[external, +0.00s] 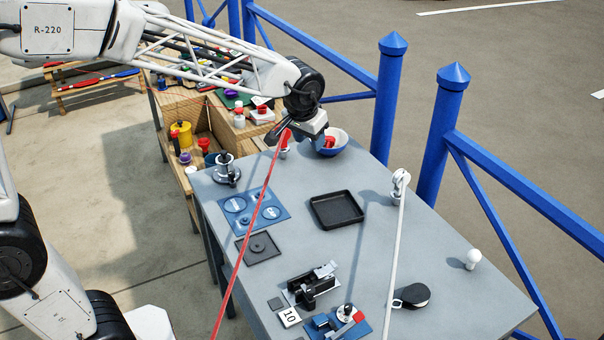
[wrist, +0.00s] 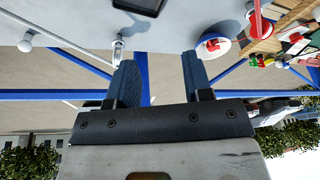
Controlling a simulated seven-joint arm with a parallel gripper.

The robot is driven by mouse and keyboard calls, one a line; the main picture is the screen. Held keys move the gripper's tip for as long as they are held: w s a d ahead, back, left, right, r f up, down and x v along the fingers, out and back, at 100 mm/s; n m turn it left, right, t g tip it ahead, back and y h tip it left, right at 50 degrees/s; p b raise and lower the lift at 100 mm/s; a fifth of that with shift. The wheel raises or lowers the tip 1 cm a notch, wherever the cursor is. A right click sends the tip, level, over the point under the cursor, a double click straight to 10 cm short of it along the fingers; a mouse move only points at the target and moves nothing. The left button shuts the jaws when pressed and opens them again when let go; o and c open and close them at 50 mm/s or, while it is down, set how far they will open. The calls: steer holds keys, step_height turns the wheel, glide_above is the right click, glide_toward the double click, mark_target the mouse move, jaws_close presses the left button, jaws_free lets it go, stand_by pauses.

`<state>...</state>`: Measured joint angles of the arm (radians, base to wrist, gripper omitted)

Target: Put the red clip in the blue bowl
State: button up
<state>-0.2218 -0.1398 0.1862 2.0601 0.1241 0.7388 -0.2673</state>
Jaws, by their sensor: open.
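The blue bowl (external: 341,145), white inside, stands at the far edge of the grey table beside my gripper. A small red item (external: 329,141) that looks like the red clip shows inside it, partly hidden by my gripper. In the wrist view the bowl (wrist: 222,53) is right of the fingers, with the red item (wrist: 211,43) inside. My gripper (external: 316,143) is close to the bowl on its left side in the external view. In the wrist view my gripper (wrist: 158,72) has its two fingers well apart, with nothing between them.
A red rope (external: 250,225) and a white rope (external: 396,245) cross the table. A black tray (external: 337,209), a blue panel (external: 254,210) and a black block device (external: 313,288) stand on it. Blue railings (external: 391,95) run behind. Wooden shelves (external: 200,115) hold several items.

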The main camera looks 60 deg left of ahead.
steer(key=s+d+m, duration=0.1)
steer(key=s+d, duration=0.4)
steer(key=s, duration=0.5)
steer(key=s+d+m+h, duration=0.1)
steer(key=s+d, duration=0.4)
steer(key=s, duration=0.6)
steer(key=s+d+f+m+h, duration=0.1)
steer(key=s+d, duration=0.4)
steer(key=s, duration=0.5)
steer(key=shift+s+d+m+g, duration=0.3)
steer(key=shift+s+d+m, duration=0.05)
steer(key=shift+m, duration=0.55)
